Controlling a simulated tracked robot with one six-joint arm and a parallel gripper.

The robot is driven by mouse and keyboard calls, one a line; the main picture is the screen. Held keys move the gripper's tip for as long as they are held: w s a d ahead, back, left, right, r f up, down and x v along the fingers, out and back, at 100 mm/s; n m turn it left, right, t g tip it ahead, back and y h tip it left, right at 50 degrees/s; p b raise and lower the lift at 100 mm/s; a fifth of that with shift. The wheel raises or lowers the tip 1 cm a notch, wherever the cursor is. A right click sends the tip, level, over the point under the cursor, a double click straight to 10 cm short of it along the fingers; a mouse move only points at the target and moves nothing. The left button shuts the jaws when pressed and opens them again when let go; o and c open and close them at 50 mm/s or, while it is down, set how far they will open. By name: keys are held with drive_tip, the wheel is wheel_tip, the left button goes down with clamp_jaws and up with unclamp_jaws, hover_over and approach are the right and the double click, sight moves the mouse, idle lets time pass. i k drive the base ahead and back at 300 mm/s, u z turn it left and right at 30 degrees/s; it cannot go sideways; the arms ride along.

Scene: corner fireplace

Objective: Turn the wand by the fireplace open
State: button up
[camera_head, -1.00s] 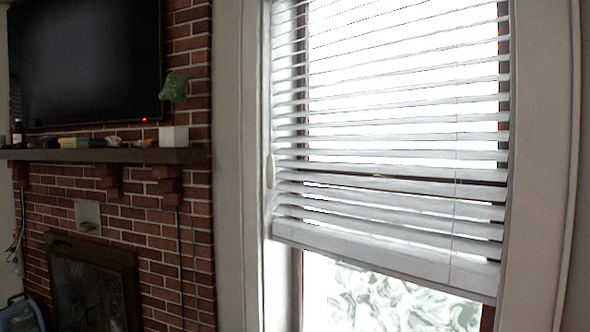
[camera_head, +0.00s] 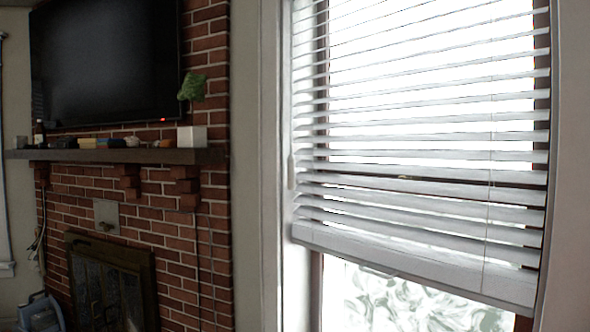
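A white window blind (camera_head: 420,140) hangs in the window to the right of the brick fireplace (camera_head: 110,230). Its slats are tilted with bright gaps between them, and its bottom rail sits above the lower pane. A small white wand end or pull (camera_head: 291,171) hangs at the blind's left edge, beside the window frame. A thin cord runs down the right part of the slats. My gripper is not in view.
A dark mantel (camera_head: 120,155) with small items and a white plant pot (camera_head: 192,136) juts out left of the window. A dark television (camera_head: 105,60) hangs above it. A blue-grey object (camera_head: 42,312) stands at the lower left.

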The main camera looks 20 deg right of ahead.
sight(290, 160)
drive_tip(key=i, duration=0.9)
drive_tip(key=u, duration=0.05)
